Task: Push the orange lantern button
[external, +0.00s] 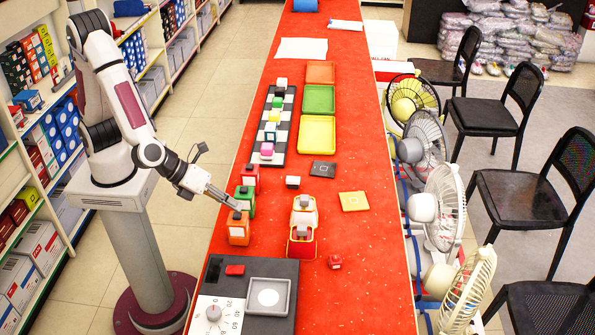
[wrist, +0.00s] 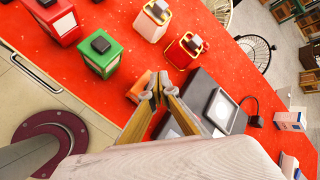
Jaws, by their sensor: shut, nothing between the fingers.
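The orange lantern (external: 238,231) stands on the red table, nearest the camera in a row of three, with a grey button (external: 237,215) on top. My gripper (external: 238,205) is shut and empty, reaching down from the left, with its tips close by that button. I cannot tell whether they touch it. In the wrist view the orange lantern (wrist: 138,88) is partly hidden behind my gripper (wrist: 155,86), and its button is hidden by the fingers.
A green lantern (external: 246,203) and a red lantern (external: 250,178) stand just beyond, close to the fingers. A white lantern (external: 304,211) and a red-yellow lantern (external: 301,243) stand to the right. A dark scale with a dial (external: 213,313) lies nearer the camera.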

